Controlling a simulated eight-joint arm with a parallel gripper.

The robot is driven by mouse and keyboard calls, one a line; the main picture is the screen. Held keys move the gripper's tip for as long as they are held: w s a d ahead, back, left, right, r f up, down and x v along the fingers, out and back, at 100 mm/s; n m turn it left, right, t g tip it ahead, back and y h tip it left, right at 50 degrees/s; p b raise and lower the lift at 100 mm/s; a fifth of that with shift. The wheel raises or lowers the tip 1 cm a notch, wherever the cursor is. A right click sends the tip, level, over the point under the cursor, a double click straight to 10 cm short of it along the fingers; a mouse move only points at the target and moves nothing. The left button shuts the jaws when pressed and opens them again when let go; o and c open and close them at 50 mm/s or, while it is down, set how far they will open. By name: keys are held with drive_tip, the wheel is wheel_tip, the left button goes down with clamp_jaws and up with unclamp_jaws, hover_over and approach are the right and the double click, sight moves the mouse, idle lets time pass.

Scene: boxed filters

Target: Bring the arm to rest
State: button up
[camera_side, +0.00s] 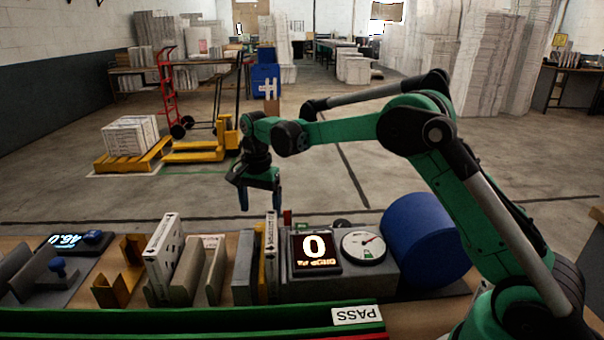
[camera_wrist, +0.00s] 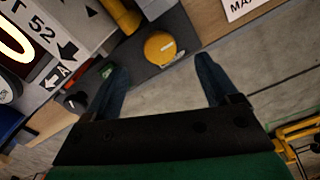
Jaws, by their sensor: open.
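My green arm reaches in from the right of the side view. Its gripper (camera_side: 259,204) hangs with blue fingers pointing down, in the air near the back edge of the bench (camera_side: 215,243). In the wrist view my gripper (camera_wrist: 162,70) has its two blue fingers spread well apart, with nothing between them. A round yellow knob (camera_wrist: 160,47) on a dark panel lies beyond the fingers, apart from them.
The bench holds a white boxed filter (camera_side: 161,249) upright in a holder, a display reading 0 (camera_side: 315,248), a dial gauge (camera_side: 363,246) and a blue drum (camera_side: 424,240). A green channel (camera_side: 190,322) with a PASS label (camera_side: 357,315) runs along the front. Open floor lies behind.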

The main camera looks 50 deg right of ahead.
drive_tip(key=shift+r, duration=0.5)
drive_tip(key=shift+s+a+r, duration=0.1)
drive_tip(key=shift+s+r, duration=0.1)
drive_tip(key=shift+r, duration=0.1)
drive_tip(key=s+a+r+n+t, duration=0.3)
drive_tip(key=s+r+n+t, duration=0.1)
drive_tip(key=s+r+n, duration=0.4)
drive_tip(key=s+f+n+t, duration=0.1)
drive_tip(key=s+n, duration=0.1)
drive_tip(key=s, duration=0.1)
drive_tip(key=s+f+n+t, duration=0.1)
drive_tip(key=s, duration=0.2)
drive_tip(key=s+a+f+n+t, duration=0.1)
drive_tip(key=s+n, duration=0.1)
drive_tip(key=s, duration=0.1)
drive_tip(key=shift+s+f+n, duration=0.2)
drive_tip(key=shift+s+n, duration=0.1)
drive_tip(key=shift+s, duration=0.1)
